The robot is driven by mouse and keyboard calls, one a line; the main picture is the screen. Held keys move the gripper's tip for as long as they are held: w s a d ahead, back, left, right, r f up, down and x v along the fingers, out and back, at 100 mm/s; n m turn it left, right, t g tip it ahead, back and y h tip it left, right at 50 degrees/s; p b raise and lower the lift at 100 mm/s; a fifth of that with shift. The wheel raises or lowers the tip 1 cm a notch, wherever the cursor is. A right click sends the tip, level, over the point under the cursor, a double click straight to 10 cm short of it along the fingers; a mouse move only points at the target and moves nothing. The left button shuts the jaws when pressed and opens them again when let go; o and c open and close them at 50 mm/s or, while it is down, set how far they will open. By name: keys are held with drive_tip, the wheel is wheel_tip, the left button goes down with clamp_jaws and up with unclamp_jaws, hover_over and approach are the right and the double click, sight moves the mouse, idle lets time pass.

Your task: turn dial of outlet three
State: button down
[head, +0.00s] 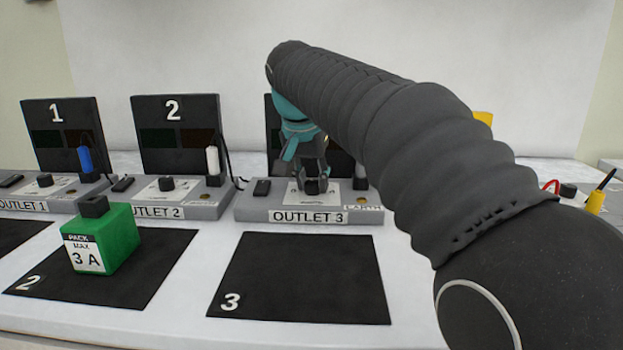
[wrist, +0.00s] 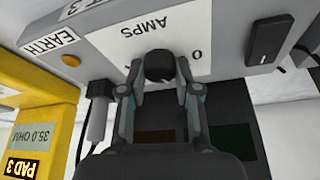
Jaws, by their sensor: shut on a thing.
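Outlet three is a grey box (head: 250,211) labelled OUTLET 3, with a white dial plate marked AMPS (wrist: 192,28) and a black panel behind it. The dial is a black knob (wrist: 158,66) on that plate. My gripper (head: 312,186) reaches down over the plate from behind the arm in the head view. In the wrist view my gripper (wrist: 157,80) has a finger on each side of the knob and is shut on it. The fingers hide part of the knob. The exact dial setting cannot be read.
A black rocker switch (head: 262,187) sits left of the dial. A grey plug (wrist: 97,112) stands beside the dial plate, near a yellow block marked PAD 3 (wrist: 50,95). A green pack (head: 118,238) stands on pad 2. Pad 3 (head: 300,280) is empty. Outlets 1 and 2 stand left.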

drive_tip(key=n+y, duration=0.1)
drive_tip(key=n, duration=0.2)
drive_tip(key=n+y, duration=0.1)
drive_tip(key=n, duration=0.2)
drive_tip(key=shift+d+n+y, duration=0.2)
drive_tip(key=shift+n+y, duration=0.1)
drive_tip(key=n+y, duration=0.1)
drive_tip(key=n, duration=0.1)
drive_tip(key=n+g, duration=0.1)
drive_tip(key=n, duration=0.2)
drive_tip(key=shift+y, duration=0.4)
drive_tip(key=shift+n, duration=0.3)
drive_tip(key=c, duration=0.8)
unclamp_jaws()
drive_tip(key=v, duration=1.2)
drive_tip(key=shift+w, duration=0.15)
